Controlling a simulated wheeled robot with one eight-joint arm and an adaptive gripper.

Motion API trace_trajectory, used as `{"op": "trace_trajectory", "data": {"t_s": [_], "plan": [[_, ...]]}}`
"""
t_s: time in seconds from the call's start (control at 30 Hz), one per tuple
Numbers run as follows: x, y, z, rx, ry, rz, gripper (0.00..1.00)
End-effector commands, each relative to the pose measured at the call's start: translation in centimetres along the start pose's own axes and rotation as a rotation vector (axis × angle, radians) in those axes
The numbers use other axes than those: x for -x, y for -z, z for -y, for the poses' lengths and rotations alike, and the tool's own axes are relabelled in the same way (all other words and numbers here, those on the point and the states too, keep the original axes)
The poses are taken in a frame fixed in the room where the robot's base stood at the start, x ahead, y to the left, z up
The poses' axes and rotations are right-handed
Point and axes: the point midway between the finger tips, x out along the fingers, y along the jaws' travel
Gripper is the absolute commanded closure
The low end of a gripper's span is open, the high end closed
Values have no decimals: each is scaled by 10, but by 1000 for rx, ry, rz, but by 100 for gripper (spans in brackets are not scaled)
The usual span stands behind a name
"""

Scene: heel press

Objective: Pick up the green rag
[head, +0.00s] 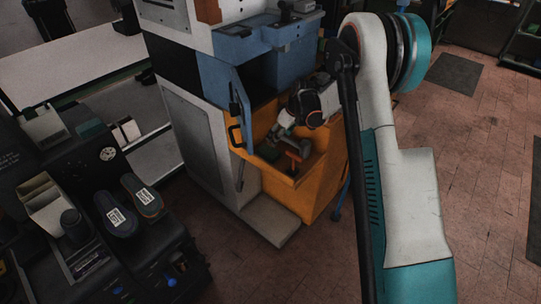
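A small dark green patch (269,153), which may be the green rag, lies inside the orange bin (318,185) at the lower front of the machine. It is too small and dark to tell its shape. My gripper (284,132) reaches down into the bin's opening, close above and right of the green patch. Its fingers are small and shadowed, so I cannot tell whether they are open or touch anything.
An orange-red tool-like object (293,160) is in the bin beside my gripper. A blue door (241,112) stands open at the bin's left. A dark bench (130,262) with shoe soles is at the lower left. Floor (480,170) is clear at right.

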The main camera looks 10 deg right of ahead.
Motion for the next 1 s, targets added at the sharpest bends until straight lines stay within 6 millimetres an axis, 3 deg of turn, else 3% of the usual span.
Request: {"op": "trace_trajectory", "data": {"t_s": [0.4, 0.77, 1.0], "plan": [[-69, -1, 0, 2, 2, 0, 35], [-94, 0, -1, 1, 1, 0, 35], [-128, 2, -3, 2, 2, 0, 35]]}}
